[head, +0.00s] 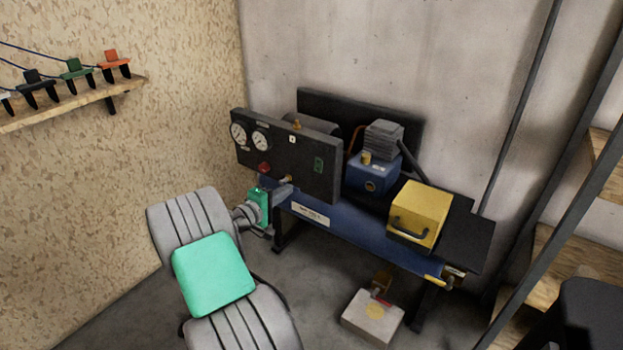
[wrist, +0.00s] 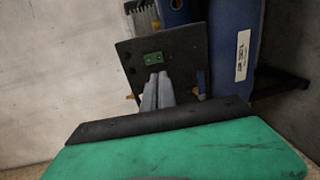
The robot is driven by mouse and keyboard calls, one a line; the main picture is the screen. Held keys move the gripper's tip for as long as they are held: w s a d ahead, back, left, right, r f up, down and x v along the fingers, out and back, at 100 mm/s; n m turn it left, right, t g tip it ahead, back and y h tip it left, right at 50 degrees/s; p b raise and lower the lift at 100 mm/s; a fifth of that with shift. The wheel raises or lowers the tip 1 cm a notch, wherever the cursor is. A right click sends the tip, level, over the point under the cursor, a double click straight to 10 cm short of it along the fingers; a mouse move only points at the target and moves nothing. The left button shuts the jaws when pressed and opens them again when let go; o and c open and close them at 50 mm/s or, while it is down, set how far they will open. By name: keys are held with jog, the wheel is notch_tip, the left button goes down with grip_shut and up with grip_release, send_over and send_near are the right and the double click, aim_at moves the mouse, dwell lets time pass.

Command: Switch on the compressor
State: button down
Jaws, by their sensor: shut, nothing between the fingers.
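The compressor is a blue unit (head: 372,178) with a grey finned head, on a blue-framed stand. Its upright black panel (head: 228,115) carries two round gauges, a red knob (head: 264,167) and a small green switch plate (head: 318,165). In the wrist view the black panel (wrist: 190,60) faces me, with the green switch (wrist: 152,58) just beyond my fingertips. My gripper (head: 290,183) is shut and empty, left of and below the switch in the head view. Its grey fingers (wrist: 158,76) show in the wrist view pointing at the panel. I cannot tell whether they touch it.
A yellow box (head: 425,208) with a dark handle sits on the stand's right end. A pale box (head: 373,318) lies on the floor under it. A wall shelf (head: 125,88) with coloured clamps is at left, wooden steps (head: 560,255) at right. Walls close the corner behind.

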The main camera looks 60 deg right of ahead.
aim_at(317, 171)
jog(key=d, duration=0.4)
jog(key=s+d+f+b, duration=0.1)
jog(key=d, duration=0.4)
jog(key=s+d, duration=0.1)
jog(key=d, duration=0.3)
jog(key=shift+d+f+b, duration=0.35)
jog(key=shift+f+b, duration=0.05)
